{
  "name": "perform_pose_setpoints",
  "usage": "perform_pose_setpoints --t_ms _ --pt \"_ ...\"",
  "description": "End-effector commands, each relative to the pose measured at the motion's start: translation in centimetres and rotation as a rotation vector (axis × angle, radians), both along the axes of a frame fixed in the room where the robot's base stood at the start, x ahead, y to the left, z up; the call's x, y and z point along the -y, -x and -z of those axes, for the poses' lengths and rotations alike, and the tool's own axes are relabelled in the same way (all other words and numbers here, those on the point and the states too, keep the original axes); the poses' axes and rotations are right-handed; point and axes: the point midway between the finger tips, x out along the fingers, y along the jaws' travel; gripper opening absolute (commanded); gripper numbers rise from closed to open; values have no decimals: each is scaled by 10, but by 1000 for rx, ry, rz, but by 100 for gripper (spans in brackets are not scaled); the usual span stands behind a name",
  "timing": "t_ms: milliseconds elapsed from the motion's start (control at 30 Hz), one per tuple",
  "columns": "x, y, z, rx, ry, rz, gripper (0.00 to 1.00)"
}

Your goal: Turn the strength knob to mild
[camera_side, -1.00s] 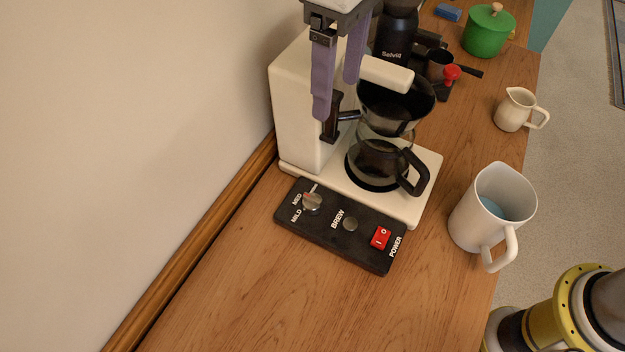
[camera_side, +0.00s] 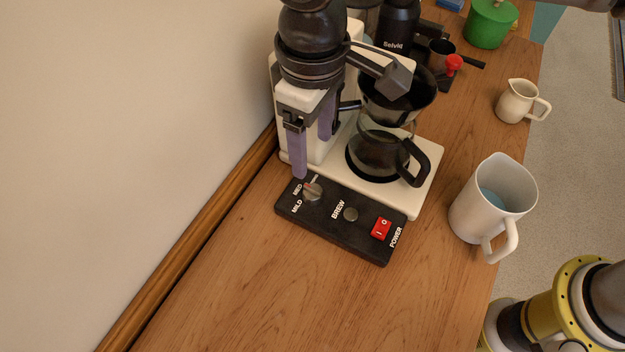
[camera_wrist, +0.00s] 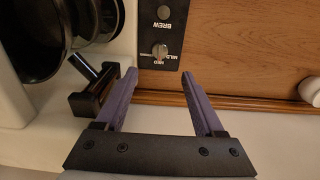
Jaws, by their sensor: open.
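The strength knob (camera_side: 312,191) is a small silver dial at the left end of the black control panel (camera_side: 340,225), beside the MED and MILD labels. A reddish mark on it appears to sit near MED. My gripper (camera_side: 311,150) is open and empty, its purple fingers just above and behind the knob in the side view. In the wrist view my gripper (camera_wrist: 163,82) has its fingers spread wide, and the knob (camera_wrist: 160,51) shows beyond the tips, between them. I see no contact with the knob.
The cream coffee maker (camera_side: 432,165) with its glass carafe (camera_side: 378,152) stands close to my fingers. The brew button (camera_side: 351,214) and red power switch (camera_side: 381,229) share the panel. A white pitcher (camera_side: 485,215) stands at right. The wall is close at left; the front counter is clear.

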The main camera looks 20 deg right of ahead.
Motion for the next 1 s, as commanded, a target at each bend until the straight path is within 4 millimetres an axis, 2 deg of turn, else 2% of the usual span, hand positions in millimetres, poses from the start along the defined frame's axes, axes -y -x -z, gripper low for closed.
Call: perform_pose_setpoints --t_ms 33,300,500,700,1000 --pt "1 1 11 -4 5 0 70" --pt "1 1 65 -4 5 0 70" --pt "0 0 94 -3 3 0 70" --pt "0 0 107 -1 1 0 70" --pt "0 0 109 0 0 0 70"
